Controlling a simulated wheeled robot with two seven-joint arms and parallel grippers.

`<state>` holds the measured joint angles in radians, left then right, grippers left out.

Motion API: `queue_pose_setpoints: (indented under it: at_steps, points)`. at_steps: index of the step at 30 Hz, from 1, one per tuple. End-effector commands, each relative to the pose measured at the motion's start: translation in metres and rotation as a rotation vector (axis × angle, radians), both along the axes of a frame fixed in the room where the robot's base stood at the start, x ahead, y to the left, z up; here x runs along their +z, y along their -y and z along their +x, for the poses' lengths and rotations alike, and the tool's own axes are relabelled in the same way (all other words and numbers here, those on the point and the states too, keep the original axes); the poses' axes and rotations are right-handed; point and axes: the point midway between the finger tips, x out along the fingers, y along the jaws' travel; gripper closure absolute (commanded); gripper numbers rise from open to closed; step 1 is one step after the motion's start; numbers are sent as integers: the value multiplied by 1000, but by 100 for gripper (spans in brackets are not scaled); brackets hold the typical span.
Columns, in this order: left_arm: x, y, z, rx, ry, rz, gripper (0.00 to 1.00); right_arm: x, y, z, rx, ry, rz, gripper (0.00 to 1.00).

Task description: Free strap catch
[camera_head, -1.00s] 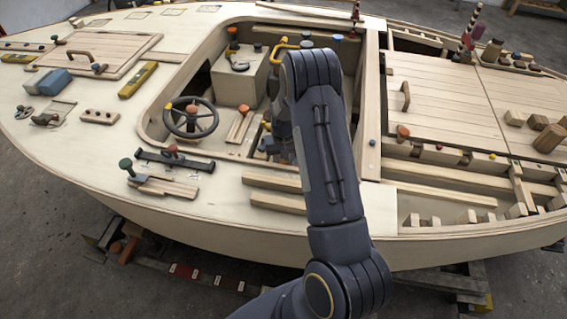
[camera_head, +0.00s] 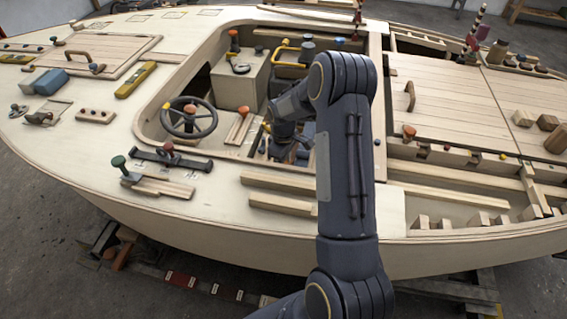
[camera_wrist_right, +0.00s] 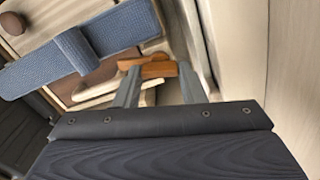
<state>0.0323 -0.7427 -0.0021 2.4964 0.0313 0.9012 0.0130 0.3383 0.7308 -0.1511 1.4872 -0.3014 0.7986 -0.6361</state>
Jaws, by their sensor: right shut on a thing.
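My right gripper (camera_head: 283,150) is down in the open cockpit, right of the steering wheel; its fingertips are hard to make out in the head view. In the right wrist view, its two grey fingers (camera_wrist_right: 158,82) are shut on an orange-brown wooden piece (camera_wrist_right: 158,69), which looks like the catch. A woven blue strap (camera_wrist_right: 85,58) runs across a pale wooden box to the left of the fingers. Whether the strap is fastened to the wooden piece I cannot tell. My left gripper is not in view.
The steering wheel (camera_head: 190,117) stands left of my right arm. A pale console (camera_head: 240,80) with a lever is behind it. The cockpit's pale wall is close to the right of the fingers in the wrist view. Hatch boards (camera_head: 450,100) lie to the right.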

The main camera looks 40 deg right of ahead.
Motion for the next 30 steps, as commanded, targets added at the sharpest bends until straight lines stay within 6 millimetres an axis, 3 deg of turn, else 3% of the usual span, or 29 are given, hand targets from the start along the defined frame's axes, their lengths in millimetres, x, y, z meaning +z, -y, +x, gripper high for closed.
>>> queue_pose_setpoints:
  at_steps: [12,30]
  points:
    - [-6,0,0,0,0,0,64,0,0,-1,244,0,0,86]
    - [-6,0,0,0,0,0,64,0,0,-1,301,-1,0,86]
